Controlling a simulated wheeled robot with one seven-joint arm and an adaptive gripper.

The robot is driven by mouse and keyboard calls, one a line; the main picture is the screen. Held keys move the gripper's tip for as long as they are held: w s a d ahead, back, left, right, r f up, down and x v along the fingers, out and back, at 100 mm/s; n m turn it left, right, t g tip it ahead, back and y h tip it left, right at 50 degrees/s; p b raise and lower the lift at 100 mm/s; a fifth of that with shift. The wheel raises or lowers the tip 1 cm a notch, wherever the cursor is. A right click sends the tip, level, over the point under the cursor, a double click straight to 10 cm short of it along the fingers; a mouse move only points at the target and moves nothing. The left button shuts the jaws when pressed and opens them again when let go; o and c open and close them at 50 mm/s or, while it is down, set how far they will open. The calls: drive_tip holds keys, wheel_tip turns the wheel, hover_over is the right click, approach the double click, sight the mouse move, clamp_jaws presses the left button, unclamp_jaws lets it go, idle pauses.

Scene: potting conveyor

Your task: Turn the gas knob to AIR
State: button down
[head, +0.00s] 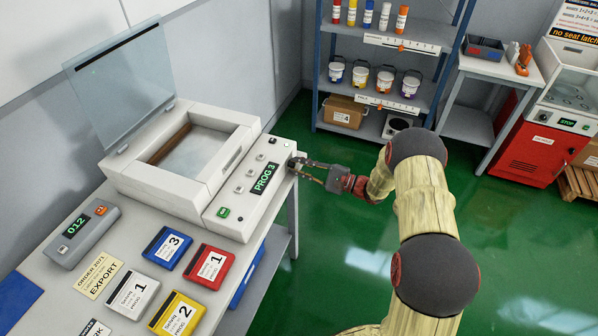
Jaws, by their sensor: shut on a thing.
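The machine (130,178) stands on the table with its clear lid (118,75) raised. Its control panel (238,206) has a display (265,178) reading "PROG 3", a green button (223,212) and small grey and black buttons. My gripper (296,165) reaches in from the right, level with the panel's right end. Its fingers are shut on a small dark knob (291,162) there, taken to be the gas knob. The fingers largely hide the knob, and its pointer and any AIR label cannot be read.
Blue, red, yellow and white program cards (208,266) lie on the table (128,322), with a grey counter box (82,233) reading "012". A shelf (330,62) with paint buckets and a red cabinet (530,153) stand behind. Green floor (300,125) is clear between.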

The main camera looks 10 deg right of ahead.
drive_tip(key=shift+f+n+b, duration=0.1)
drive_tip(key=shift+n+b, duration=0.55)
drive_tip(key=shift+n, duration=0.25)
drive_tip(key=c, duration=1.9)
unclamp_jaws()
drive_tip(key=shift+d, duration=0.15)
drive_tip(key=v, duration=1.1)
drive_tip(key=shift+s+d, duration=0.2)
drive_tip(key=shift+d, duration=0.15)
